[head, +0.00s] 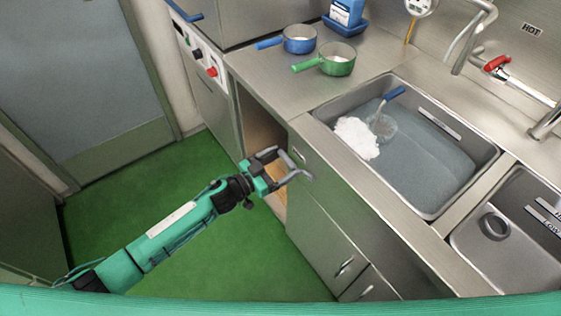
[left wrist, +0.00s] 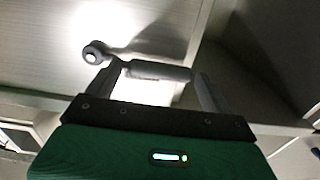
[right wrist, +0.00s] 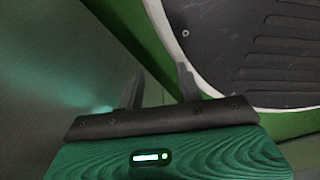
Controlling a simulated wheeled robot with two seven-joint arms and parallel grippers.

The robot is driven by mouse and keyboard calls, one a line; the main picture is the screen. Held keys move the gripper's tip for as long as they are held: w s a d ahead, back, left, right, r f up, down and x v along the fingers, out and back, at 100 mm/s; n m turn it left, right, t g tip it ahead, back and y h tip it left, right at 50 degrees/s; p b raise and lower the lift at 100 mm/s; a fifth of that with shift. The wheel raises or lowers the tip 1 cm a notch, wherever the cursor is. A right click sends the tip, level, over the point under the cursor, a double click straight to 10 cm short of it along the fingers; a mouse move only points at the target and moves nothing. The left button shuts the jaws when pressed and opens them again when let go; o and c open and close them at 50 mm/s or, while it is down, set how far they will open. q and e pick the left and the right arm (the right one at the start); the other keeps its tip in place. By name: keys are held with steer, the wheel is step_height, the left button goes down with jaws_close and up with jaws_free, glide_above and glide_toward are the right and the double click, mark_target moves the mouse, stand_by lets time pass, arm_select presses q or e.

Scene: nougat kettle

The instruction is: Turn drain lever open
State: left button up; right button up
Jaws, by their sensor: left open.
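A grey lever (left wrist: 158,72) with a round ringed end (left wrist: 97,52) shows in the left wrist view, lying across between the two fingers. In the head view the lever (head: 288,160) shows small at the cabinet front below the sink, partly mixed with the fingers. My left gripper (head: 295,164) is open, its fingers on either side of the lever. I cannot tell whether they touch it. My right gripper (right wrist: 158,88) is outside the head view; its own wrist view shows its fingers apart with nothing between them.
The sink (head: 318,115) holds greyish water, a white heap (head: 357,137) and a blue-handled tool (head: 394,93). A blue pan (head: 299,40) and a green pan (head: 338,60) stand on the counter. A red-handled tap (head: 497,63) is at right. The green floor (head: 235,258) is clear.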

arm_select(q)
steer(key=shift+d, duration=0.1)
steer(key=c, duration=1.3)
steer(key=shift+c, duration=0.5)
steer(key=shift+r, duration=0.1)
